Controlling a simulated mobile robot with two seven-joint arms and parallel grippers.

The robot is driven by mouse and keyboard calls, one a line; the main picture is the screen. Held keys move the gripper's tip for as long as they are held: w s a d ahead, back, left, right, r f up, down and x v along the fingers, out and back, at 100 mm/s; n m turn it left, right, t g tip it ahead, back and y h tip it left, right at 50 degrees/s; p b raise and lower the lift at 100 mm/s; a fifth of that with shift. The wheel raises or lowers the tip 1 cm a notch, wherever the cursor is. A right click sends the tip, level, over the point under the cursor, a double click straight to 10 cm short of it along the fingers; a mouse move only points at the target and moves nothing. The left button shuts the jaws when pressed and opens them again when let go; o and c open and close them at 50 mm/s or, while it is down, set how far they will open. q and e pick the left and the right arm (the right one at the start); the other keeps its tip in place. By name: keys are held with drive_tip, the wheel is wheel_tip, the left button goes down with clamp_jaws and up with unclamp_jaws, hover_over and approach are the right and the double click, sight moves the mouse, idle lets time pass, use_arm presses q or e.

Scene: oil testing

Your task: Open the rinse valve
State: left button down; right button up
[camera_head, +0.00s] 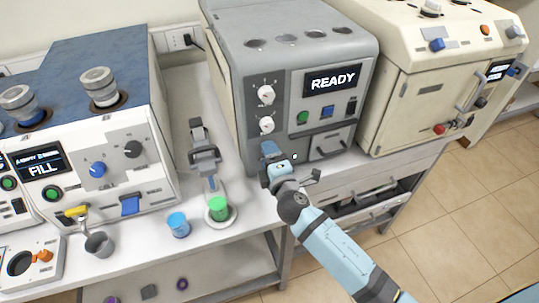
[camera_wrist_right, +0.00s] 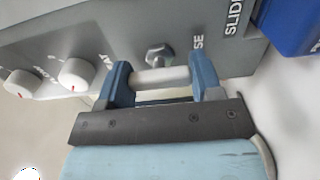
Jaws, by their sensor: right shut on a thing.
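The rinse valve is on the front of the grey machine (camera_head: 230,85), below its two white knobs. In the right wrist view I see its metal stem (camera_wrist_right: 158,55) and a pale cylindrical handle (camera_wrist_right: 160,77) between my blue fingers. Part of a label ending in "SE" shows beside it. My right gripper (camera_head: 271,150) reaches up to the machine's lower front and is shut on the handle. In the right wrist view the right gripper (camera_wrist_right: 163,84) has a finger on each side of it. In the head view the gripper hides the valve. My left gripper is not in view.
The white knobs (camera_head: 266,95) and a "READY" screen (camera_head: 333,80) are above the gripper. A drawer handle (camera_head: 331,147) is just right of it. A cream machine (camera_head: 410,100) stands at right.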

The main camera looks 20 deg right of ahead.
drive_tip(key=shift+d+r, duration=0.1)
drive_tip(key=shift+r, duration=0.1)
idle(0.3)
drive_tip(key=o, duration=0.8)
drive_tip(key=shift+w, duration=0.1)
drive_tip(key=shift+o, duration=0.6)
drive_tip(key=shift+f, duration=0.15)
drive_tip(key=shift+s+f, duration=0.1)
drive_tip(key=shift+s, duration=0.35)
drive_tip(key=s+b, duration=0.3)
drive_tip(key=s, duration=1)
drive_tip(key=shift+d, duration=0.2)
